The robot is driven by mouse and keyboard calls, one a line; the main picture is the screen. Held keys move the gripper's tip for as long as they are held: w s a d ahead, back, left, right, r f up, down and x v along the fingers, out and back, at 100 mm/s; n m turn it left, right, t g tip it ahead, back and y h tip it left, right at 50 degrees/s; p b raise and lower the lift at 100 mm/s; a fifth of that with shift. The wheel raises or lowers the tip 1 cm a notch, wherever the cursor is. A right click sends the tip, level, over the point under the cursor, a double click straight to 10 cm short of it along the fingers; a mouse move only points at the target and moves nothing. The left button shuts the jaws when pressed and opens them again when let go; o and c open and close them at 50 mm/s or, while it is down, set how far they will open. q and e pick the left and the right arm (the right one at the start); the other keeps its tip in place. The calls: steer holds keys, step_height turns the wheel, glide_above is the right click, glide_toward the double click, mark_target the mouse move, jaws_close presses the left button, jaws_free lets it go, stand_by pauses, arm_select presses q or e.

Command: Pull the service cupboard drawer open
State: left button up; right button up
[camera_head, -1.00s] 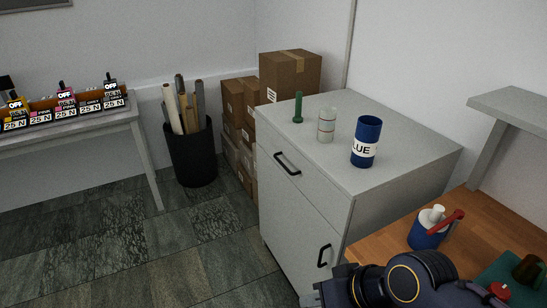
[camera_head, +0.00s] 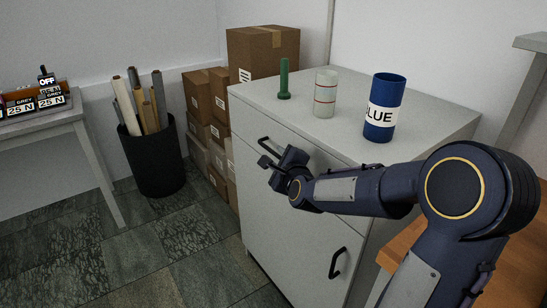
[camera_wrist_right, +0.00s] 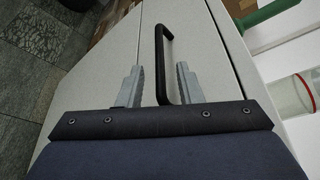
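The service cupboard (camera_head: 290,235) is a light grey cabinet with a drawer (camera_head: 244,118) at the top of its front. The drawer looks shut, flush with the front. Its black bar handle (camera_head: 263,142) is partly hidden by my right gripper (camera_head: 276,160). In the right wrist view, the handle (camera_wrist_right: 160,60) shows between the two grey fingers of my right gripper (camera_wrist_right: 159,78). The fingers are apart, with visible gaps to the handle, and hold nothing. Whether the fingertips reach past the bar is hard to tell. My left gripper is not in view.
On the cupboard top stand a green pin-like object (camera_head: 284,80), a clear jar with red bands (camera_head: 325,95) and a blue can (camera_head: 384,105). A lower door handle (camera_head: 337,263) sits below. Boxes (camera_head: 262,55) and a black bin (camera_head: 155,165) stand left. Floor in front is clear.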

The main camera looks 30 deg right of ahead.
mark_target(274, 153)
steer(key=shift+x, duration=2.35)
steer(key=shift+c, duration=0.2)
jaws_close()
